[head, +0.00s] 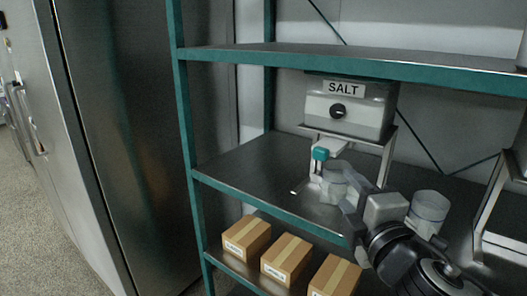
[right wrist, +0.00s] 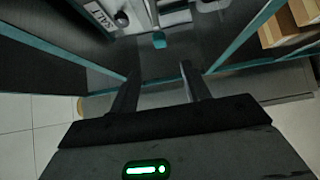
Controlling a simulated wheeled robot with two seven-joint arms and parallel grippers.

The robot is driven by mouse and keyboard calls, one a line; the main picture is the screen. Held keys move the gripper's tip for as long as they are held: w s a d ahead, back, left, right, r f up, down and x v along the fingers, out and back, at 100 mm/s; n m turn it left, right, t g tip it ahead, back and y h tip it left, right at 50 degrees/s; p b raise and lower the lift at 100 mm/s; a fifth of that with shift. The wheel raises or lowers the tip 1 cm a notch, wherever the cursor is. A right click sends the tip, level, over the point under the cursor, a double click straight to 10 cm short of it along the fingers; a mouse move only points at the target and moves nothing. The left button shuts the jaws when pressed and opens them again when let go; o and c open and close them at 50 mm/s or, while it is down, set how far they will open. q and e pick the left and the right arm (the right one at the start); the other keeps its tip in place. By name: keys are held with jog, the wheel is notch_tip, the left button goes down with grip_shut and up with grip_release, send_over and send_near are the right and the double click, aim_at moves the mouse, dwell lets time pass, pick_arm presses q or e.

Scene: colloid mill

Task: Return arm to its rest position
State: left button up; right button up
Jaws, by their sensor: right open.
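My right gripper (head: 352,198) reaches in from the lower right, in front of the middle shelf. In the right wrist view its two fingers (right wrist: 160,72) are spread, with nothing between them. The salt dispenser (head: 345,108), a grey box with a SALT label and black knob, stands on a stand above the shelf. My left gripper is not in view.
Teal shelf posts (head: 185,130) and the upper shelf edge (head: 400,70) bound the space. Cardboard boxes (head: 286,256) line the lower shelf. A metal frame stands at the right.

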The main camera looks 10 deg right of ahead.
jog(key=s+a+f+m+g+y, duration=0.2)
jog(key=a+f+m+g, duration=0.1)
jog(key=f, duration=0.8)
jog(key=s+a+f+m+g+y, duration=0.15)
jog(key=f+m, duration=0.25)
jog(key=f, duration=0.8)
jog(key=s+a+f+m+g, duration=0.3)
jog(key=s+f+m, duration=0.4)
jog(key=s+f, duration=0.4)
notch_tip(320, 180, down, 3)
jog(key=shift+a+f+m, duration=0.1)
jog(key=shift+a+m, duration=0.3)
jog(key=shift+a, duration=0.15)
jog(key=shift+g, duration=0.25)
